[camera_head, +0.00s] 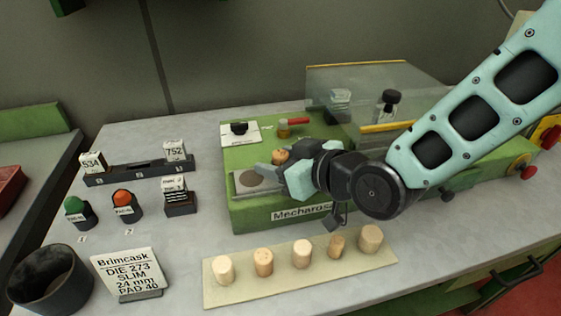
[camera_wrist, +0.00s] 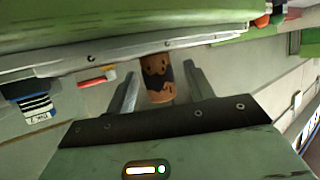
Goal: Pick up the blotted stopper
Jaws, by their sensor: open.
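The blotted stopper (camera_wrist: 158,80) is a brown cork with dark patches. In the wrist view it is between the two fingers of my gripper (camera_wrist: 159,72), with visible gaps on both sides. In the head view a small part of an orange-brown stopper (camera_head: 280,156) shows on the green machine, just behind my gripper (camera_head: 268,170). The fingers are open around the stopper and I see no contact. The stopper's lower part is hidden in the head view.
Several pale stoppers stand in a row on a cream board (camera_head: 212,293) in front of the green machine (camera_head: 250,215). A clear guard (camera_head: 360,85) rises behind. A dark cup (camera_head: 45,285), a sign (camera_head: 127,270) and stamps (camera_head: 78,208) stand at left.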

